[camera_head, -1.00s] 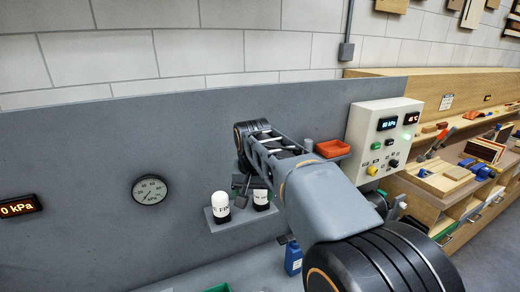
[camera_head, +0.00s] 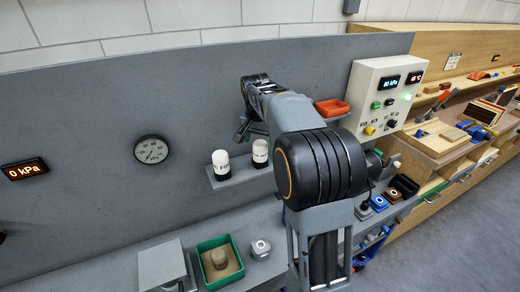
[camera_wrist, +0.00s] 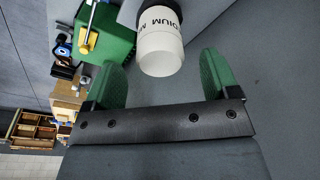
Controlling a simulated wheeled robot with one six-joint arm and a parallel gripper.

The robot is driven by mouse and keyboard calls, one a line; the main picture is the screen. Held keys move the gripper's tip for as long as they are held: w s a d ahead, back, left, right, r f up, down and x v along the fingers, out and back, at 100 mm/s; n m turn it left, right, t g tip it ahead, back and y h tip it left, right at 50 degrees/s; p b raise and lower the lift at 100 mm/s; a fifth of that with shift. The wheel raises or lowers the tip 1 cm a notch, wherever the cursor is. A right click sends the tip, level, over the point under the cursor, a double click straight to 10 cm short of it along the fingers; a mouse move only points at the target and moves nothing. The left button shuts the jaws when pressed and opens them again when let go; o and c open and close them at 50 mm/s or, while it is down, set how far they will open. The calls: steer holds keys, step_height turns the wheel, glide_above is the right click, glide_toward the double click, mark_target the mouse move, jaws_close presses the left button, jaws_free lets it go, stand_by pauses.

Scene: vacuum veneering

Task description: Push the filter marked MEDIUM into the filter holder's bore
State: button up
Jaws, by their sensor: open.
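The MEDIUM filter (camera_wrist: 160,48) is a white cylinder with dark lettering and a dark end, at the top of the wrist view. Its white end faces my gripper. My gripper (camera_wrist: 164,62) has its two green fingers wide apart, one on each side of the filter's white end in the picture; I see no contact. In the head view two white filters with black bases stand upright on a small grey wall shelf, a left one (camera_head: 221,162) and a right one (camera_head: 260,153); their labels are too small to read surely. I cannot identify the filter holder or its bore.
The grey shelf (camera_head: 235,178) juts from the grey panel. A red tray (camera_head: 332,107) and a control box (camera_head: 384,95) are to the right. Below are a green-rimmed tray (camera_head: 203,272) and a white fitting (camera_head: 260,248). A green block (camera_wrist: 112,38) is beside the filter in the wrist view.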

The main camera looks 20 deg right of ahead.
steer(key=shift+w+d+f, duration=0.15)
steer(key=shift+f, duration=1.1)
steer(key=shift+w+d+f, duration=0.1)
steer(key=shift+f, duration=1.1)
steer(key=c, duration=1.1)
steer(key=shift+r, duration=0.1)
steer(key=shift+r+p, duration=1.7)
steer(key=shift+r, duration=0.15)
steer(key=shift+f, duration=0.1)
